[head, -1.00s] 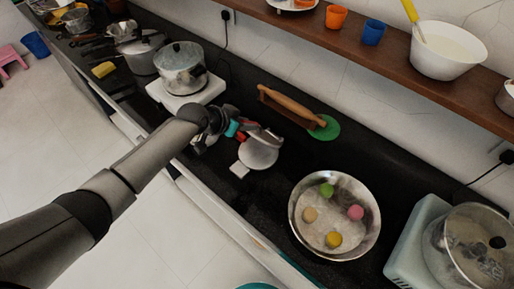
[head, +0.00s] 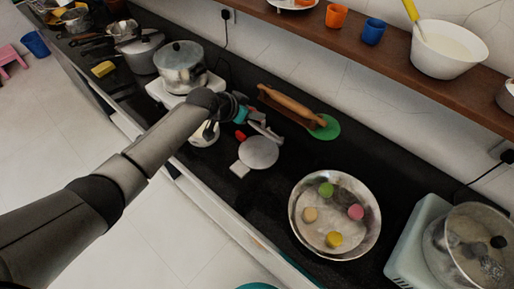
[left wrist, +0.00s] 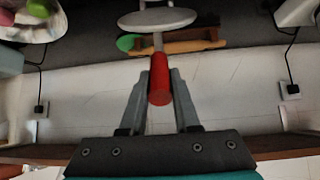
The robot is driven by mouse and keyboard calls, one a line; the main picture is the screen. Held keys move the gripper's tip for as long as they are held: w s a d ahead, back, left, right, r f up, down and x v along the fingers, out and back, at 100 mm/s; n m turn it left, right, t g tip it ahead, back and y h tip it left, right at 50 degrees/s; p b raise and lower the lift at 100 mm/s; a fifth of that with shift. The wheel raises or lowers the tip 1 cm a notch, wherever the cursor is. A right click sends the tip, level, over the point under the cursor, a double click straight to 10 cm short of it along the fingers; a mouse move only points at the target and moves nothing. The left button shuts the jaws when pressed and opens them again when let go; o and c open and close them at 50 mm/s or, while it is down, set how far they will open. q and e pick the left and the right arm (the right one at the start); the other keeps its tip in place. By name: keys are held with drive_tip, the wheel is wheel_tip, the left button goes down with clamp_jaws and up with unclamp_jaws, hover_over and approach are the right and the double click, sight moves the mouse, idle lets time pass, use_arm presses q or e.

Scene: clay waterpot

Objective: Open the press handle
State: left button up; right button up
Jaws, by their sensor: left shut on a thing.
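The metal press has a round grey plate (head: 258,152) that lies exposed on the black counter, with a small white piece (head: 239,170) at its near edge. My left gripper (head: 263,127) is just above and behind this plate. In the left wrist view, the red press handle (left wrist: 159,84) is between the two fingers of my left gripper (left wrist: 160,73), which are shut on it. A grey stem runs from the handle to a round plate (left wrist: 157,19). My gripper hides part of the press in the head view. My right gripper is not in view.
A rolling pin (head: 291,104) and green disc (head: 326,127) lie behind the press by the wall. A steel bowl (head: 371,237) with colored balls stands to the right. A pot (head: 180,68) stands on a white stove to the left. A wooden shelf (head: 376,66) runs above.

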use_arm(q)
drive_tip(key=shift+d+r, duration=0.1)
drive_tip(key=shift+w+d+r+b, duration=0.35)
drive_tip(key=shift+w+d, duration=0.2)
drive_tip(key=shift+w, duration=0.1)
drive_tip(key=shift+w+d+r+b, duration=0.3)
drive_tip(key=shift+w+d, duration=0.2)
drive_tip(key=shift+w, duration=0.1)
drive_tip(key=shift+w+d+r+b, duration=0.2)
drive_tip(key=shift+w+d+b, duration=0.35)
drive_tip(key=shift+w+b, duration=0.15)
drive_tip(key=shift+w+d+r+b, duration=0.2)
drive_tip(key=shift+w+d+b, duration=0.35)
drive_tip(key=shift+w+b, duration=0.1)
